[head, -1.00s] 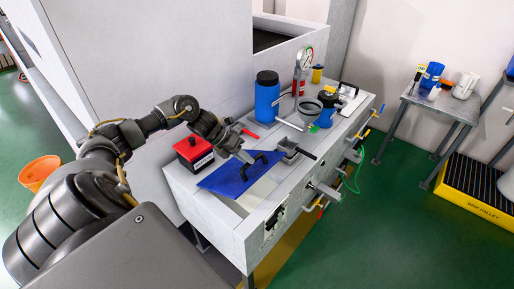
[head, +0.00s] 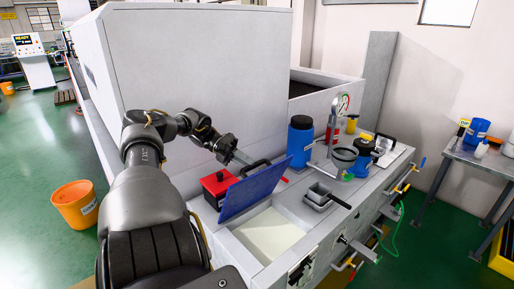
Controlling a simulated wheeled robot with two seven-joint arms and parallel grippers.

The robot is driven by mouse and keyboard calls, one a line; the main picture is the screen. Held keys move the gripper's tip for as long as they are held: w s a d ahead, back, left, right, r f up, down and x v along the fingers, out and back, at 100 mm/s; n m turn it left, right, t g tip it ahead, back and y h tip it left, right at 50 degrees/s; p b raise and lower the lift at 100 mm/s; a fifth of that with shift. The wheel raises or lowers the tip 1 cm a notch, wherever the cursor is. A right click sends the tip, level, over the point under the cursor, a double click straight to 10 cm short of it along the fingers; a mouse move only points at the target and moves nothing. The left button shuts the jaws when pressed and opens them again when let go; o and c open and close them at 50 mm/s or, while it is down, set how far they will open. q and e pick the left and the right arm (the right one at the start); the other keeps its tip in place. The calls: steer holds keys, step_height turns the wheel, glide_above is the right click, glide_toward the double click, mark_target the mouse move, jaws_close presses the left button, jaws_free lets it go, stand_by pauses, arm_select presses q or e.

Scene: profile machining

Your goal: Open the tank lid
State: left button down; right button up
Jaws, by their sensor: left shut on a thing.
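The blue tank lid (head: 254,190) stands tilted up at the back of the tank opening, with its face toward me. Its black handle (head: 256,166) shows over the lid's upper edge. My left gripper (head: 245,160) is behind the lid's top edge and is shut on the handle; the lid partly hides the contact. The tank (head: 236,241) is open below, with pale cream liquid (head: 269,235) in it. My right gripper is not in view.
A red box (head: 212,188) with a black knob stands left of the lid. A blue canister (head: 300,142), a small square metal cup (head: 317,197), a funnel-like vessel (head: 345,157) and a blue jug (head: 363,150) stand to the right. An orange bin (head: 74,204) is on the floor at left.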

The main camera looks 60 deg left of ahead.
arm_select(q)
steer(key=shift+s+a+f+b, duration=0.15)
steer(key=shift+a+b, duration=0.25)
steer(key=shift+a, duration=0.05)
steer(key=shift+s+a+f+b, duration=0.1)
steer(key=shift+a+b, duration=0.25)
steer(key=shift+a, duration=0.1)
steer(key=c, duration=1.6)
jaws_free()
steer(key=shift+f, duration=0.15)
steer(key=shift+o, duration=1.2)
steer(key=shift+a, duration=0.3)
steer(key=shift+d, duration=0.15)
steer(key=shift+w+r, duration=0.1)
steer(key=shift+r, duration=0.1)
